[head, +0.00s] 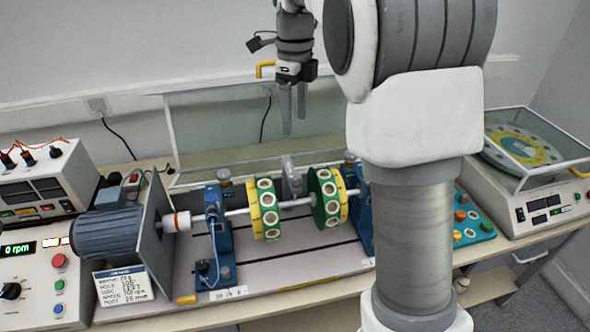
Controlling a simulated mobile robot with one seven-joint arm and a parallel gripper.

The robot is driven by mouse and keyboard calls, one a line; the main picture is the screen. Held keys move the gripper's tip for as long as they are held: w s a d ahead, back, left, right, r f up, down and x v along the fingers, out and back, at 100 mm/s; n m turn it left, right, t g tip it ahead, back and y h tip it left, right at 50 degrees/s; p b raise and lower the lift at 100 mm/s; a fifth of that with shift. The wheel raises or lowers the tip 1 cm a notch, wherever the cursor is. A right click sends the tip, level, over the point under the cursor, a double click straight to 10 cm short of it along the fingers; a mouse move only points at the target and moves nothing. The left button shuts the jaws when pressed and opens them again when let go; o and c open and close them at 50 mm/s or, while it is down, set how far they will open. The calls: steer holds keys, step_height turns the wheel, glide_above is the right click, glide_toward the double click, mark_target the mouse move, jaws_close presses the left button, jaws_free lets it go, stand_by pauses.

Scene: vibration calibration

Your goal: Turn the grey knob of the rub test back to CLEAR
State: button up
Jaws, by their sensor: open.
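My gripper (294,124) hangs fingers down in the upper middle, in front of the clear guard panel and above the rotor shaft. Its two fingers are apart with nothing between them. Below it, a grey upright part (291,178) stands behind the shaft (294,203), between two green and yellow discs (265,209) and (328,198). It may carry the rub test's grey knob, but it is too small to tell. No CLEAR marking can be read. The gripper is apart from this part and the discs.
A blue motor (107,238) and a control box with a black knob (11,291) and coloured buttons stand at left; its display reads 0 rpm. A note card (123,287) stands in front. A balance (520,200) is at right. My arm hides the right bearing area.

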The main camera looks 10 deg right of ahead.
mark_target(295, 176)
step_height(295, 176, down, 16)
steer(key=shift+r+b, duration=0.15)
steer(key=shift+b, duration=0.25)
jaws_close()
